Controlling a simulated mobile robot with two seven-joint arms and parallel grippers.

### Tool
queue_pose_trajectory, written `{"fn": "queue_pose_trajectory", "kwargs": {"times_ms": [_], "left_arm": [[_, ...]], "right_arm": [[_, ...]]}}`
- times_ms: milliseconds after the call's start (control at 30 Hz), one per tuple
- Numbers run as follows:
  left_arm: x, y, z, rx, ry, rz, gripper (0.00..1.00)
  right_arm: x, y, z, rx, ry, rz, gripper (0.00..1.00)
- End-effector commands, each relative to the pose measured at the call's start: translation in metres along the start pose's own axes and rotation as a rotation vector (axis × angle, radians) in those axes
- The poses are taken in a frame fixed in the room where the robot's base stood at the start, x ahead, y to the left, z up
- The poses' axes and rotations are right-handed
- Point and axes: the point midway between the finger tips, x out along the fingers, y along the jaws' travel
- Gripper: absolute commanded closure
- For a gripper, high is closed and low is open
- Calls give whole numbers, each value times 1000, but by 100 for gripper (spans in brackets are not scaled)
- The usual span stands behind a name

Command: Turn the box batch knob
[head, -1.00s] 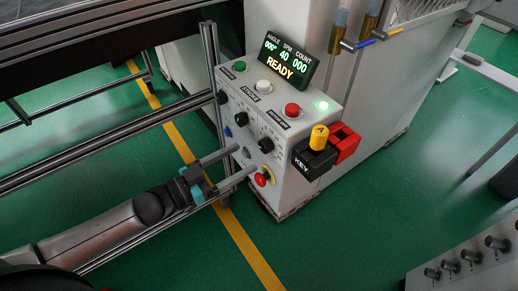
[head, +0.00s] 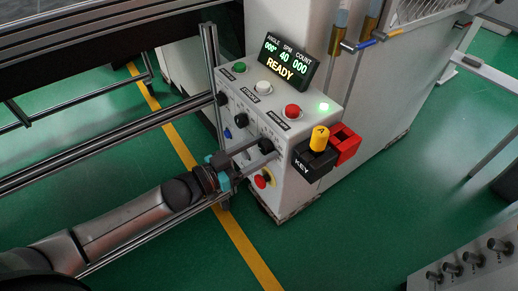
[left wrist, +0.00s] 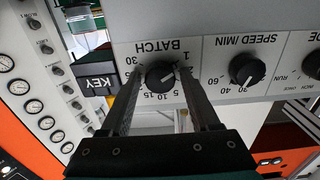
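The black batch knob (left wrist: 160,75) sits on the white control box under the upside-down label BATCH in the left wrist view, with a dial of numbers around it. My left gripper (left wrist: 162,82) is open, with one finger on each side of the knob. Narrow gaps seem to show between fingers and knob; I cannot tell if they touch. In the head view my left gripper (head: 267,150) reaches the front of the control box (head: 289,192) from the left, partly covering that lowest black knob. My right gripper is not in view.
The speed knob (left wrist: 246,69) is beside the batch knob. A black key block (head: 313,162) with a yellow knob and a red part juts from the box. A red button (head: 261,181) is below the gripper. Metal rails (head: 95,150) run at left.

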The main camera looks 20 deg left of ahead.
Motion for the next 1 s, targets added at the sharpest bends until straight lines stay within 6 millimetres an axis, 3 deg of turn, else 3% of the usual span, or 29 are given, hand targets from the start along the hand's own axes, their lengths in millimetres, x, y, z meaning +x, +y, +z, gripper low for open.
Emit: {"fn": "queue_pose_trajectory", "kwargs": {"times_ms": [67,533,1000], "left_arm": [[0,0,0,0,0,0,48],[0,0,0,0,0,0,100],[0,0,0,77,0,0,100]], "right_arm": [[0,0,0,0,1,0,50],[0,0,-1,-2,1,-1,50],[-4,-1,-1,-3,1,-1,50]]}}
